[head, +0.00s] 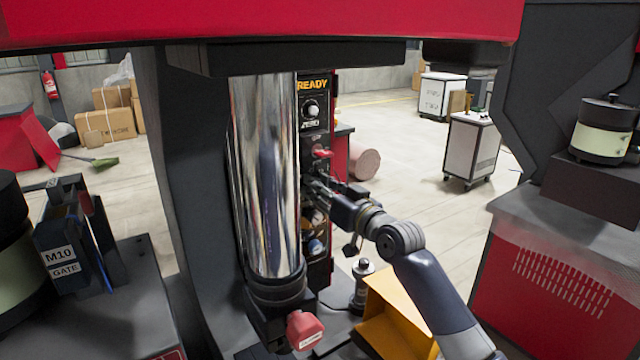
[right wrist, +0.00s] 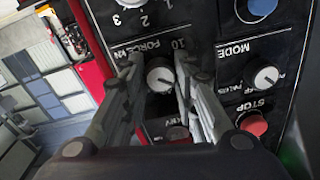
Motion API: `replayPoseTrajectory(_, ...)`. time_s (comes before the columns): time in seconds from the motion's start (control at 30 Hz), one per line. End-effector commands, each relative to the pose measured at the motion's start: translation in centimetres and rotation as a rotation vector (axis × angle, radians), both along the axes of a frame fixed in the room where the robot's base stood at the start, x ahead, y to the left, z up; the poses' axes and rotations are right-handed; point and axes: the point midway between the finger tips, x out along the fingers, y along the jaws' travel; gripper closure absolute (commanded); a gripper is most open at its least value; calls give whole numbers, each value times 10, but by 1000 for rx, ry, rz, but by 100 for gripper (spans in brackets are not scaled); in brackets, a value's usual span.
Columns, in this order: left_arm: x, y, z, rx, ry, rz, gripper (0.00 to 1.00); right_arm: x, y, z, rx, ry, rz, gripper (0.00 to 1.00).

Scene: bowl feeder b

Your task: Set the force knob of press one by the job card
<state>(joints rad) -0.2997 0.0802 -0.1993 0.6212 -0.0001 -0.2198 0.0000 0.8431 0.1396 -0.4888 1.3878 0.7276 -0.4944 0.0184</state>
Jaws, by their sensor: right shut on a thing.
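In the right wrist view the force knob (right wrist: 160,77) is a round white-faced knob with a dark rim, under upside-down lettering FORCE kN and a 10. My right gripper (right wrist: 158,70) has one finger on each side of this knob and is shut on it. In the head view my right gripper (head: 316,186) reaches in from the right to the narrow black control panel (head: 314,88) beside the shiny cylinder of the press. The force knob is hidden there. The knob's exact setting is too small to read. I cannot make out a job card. My left gripper is not in view.
The panel has a READY display (head: 312,85), a mode knob (right wrist: 266,76) and a red stop button (right wrist: 252,124). The shiny cylinder (head: 265,175) stands close left of my gripper. A yellow chute (head: 395,310) lies below my arm.

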Motion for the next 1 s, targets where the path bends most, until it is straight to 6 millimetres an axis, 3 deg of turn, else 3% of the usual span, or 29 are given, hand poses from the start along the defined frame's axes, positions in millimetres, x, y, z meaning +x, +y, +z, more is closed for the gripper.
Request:
replayPoseTrajectory(0.77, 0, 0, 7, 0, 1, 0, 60, 0, 0, -1, 92, 63, 0, 97)
replayPoseTrajectory(0.8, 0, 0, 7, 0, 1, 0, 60, 0, 0, -1, 92, 63, 0, 66)
replayPoseTrajectory(0.87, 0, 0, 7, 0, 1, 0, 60, 0, 0, -1, 92, 63, 0, 53)
replayPoseTrajectory(1.0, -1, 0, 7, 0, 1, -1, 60, 0, 0, -1, 92, 63, 0, 52)
